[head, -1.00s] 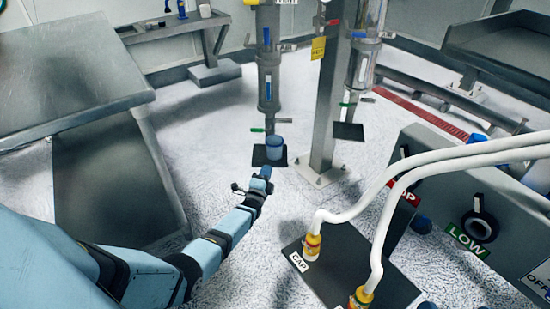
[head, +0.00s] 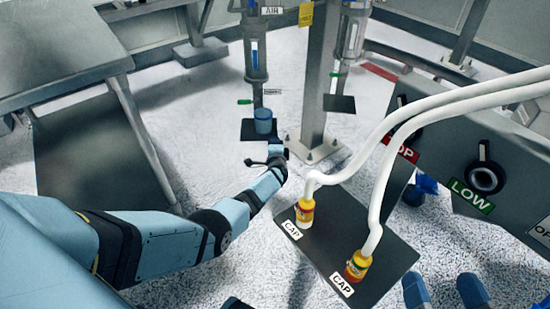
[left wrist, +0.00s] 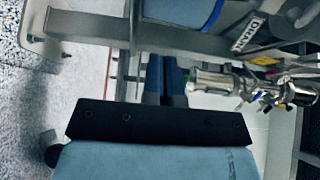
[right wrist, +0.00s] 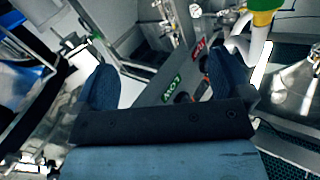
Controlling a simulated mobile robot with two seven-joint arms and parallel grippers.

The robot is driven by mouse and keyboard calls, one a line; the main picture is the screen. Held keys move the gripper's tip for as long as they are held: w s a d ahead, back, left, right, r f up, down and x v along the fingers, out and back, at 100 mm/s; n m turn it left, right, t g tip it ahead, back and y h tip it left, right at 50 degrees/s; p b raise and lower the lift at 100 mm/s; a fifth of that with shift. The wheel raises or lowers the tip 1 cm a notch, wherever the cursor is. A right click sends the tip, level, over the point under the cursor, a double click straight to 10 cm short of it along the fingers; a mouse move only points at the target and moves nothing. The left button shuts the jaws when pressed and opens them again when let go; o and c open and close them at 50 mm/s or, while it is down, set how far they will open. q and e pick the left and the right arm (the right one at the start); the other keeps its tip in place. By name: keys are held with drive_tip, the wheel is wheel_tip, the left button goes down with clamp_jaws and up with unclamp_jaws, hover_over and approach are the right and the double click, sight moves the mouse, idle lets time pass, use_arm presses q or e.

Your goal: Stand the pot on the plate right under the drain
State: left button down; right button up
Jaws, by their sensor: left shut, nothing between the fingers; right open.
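The blue pot (head: 263,121) stands upright on the small black plate (head: 247,134), below the drain pipe with the green handle (head: 245,102). I cannot tell whether it is exactly centred under the drain. My left gripper (head: 278,148) is shut and empty, just in front of the pot and slightly right of it, apart from it. In the left wrist view its fingers (left wrist: 163,80) are together; a blue rounded surface, likely the pot (left wrist: 185,9), shows at the top edge beside the drain label (left wrist: 252,32). My right gripper (head: 445,291) is open and empty at the lower right.
A steel post (head: 315,95) stands right of the plate, with a second black plate (head: 339,103) beyond it. A dark board (head: 330,240) with capped white hoses lies in front right. A grey control box (head: 450,150) stands at right, a steel table (head: 60,50) at left.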

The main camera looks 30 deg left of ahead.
sight(266, 129)
use_arm(q)
drive_tip(key=w+a+b, duration=0.1)
drive_tip(key=a, duration=0.1)
drive_tip(key=w+a+b, duration=0.1)
drive_tip(key=a+b, duration=0.1)
drive_tip(key=shift+w+f, duration=0.15)
drive_tip(key=shift+w+a, duration=0.15)
drive_tip(key=shift+a, duration=0.4)
drive_tip(key=shift+r, duration=0.2)
use_arm(e)
drive_tip(key=shift+w+d+f+n, duration=0.2)
drive_tip(key=shift+w+f+n, duration=0.2)
drive_tip(key=shift+f+n, duration=0.15)
drive_tip(key=shift+w+d+f+n, duration=0.2)
drive_tip(key=shift+w+f+n, duration=0.15)
drive_tip(key=shift+f+n, duration=0.15)
use_arm(q)
drive_tip(key=shift+a, duration=0.1)
use_arm(e)
drive_tip(key=shift+a+r, duration=0.1)
